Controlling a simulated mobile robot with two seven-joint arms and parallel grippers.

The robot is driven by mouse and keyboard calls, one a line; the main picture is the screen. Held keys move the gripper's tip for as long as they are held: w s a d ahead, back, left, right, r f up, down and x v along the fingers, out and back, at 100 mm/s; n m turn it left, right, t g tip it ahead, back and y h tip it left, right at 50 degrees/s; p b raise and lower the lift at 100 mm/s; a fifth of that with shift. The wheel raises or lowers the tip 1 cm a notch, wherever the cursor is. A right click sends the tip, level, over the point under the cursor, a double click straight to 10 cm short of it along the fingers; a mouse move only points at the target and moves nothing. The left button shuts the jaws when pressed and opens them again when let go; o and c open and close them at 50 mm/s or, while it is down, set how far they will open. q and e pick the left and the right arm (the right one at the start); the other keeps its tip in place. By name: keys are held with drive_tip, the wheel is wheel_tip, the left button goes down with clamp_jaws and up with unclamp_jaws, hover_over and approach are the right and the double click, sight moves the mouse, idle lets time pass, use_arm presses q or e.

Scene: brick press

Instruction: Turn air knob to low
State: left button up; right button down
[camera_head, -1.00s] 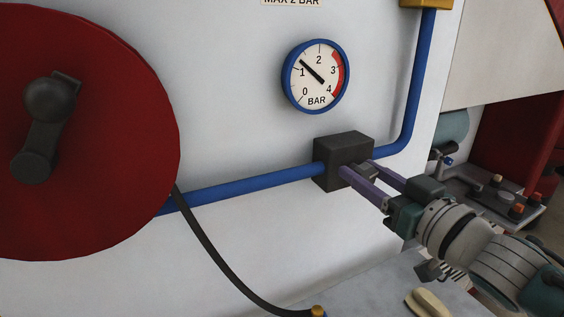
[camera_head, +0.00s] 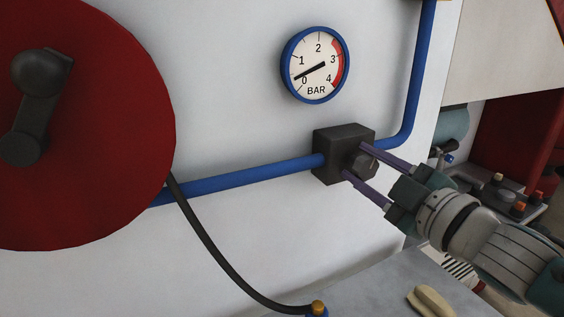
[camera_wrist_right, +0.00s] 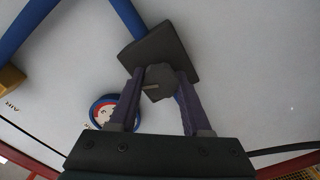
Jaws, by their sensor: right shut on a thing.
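The air knob (camera_head: 366,164) is a dark faceted knob on the front of a black valve block (camera_head: 335,156) on the blue pipe. My right gripper (camera_head: 357,160) is shut on the knob, one purple finger on each side of it. In the right wrist view the knob (camera_wrist_right: 158,83) sits between the fingers (camera_wrist_right: 156,88), with a pale mark on its face. The round blue-rimmed pressure gauge (camera_head: 315,65) is above the valve. Its needle points to the lower left, between 0 and 1 bar. My left gripper is out of view.
A large dark red wheel (camera_head: 90,140) with a black crank handle (camera_head: 38,100) is at the left. A black hose (camera_head: 215,253) runs down to a brass fitting (camera_head: 318,307). A pale yellow object (camera_head: 430,300) lies on the grey surface below the valve.

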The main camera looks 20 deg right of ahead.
drive_tip(key=shift+a+n+b, duration=0.1)
drive_tip(key=shift+n+b, duration=0.4)
drive_tip(key=shift+n, duration=1.6)
drive_tip(key=shift+c, duration=1.8)
unclamp_jaws()
drive_tip(key=s+b, duration=0.1)
drive_tip(key=s, duration=0.9)
drive_tip(key=shift+d, duration=0.45)
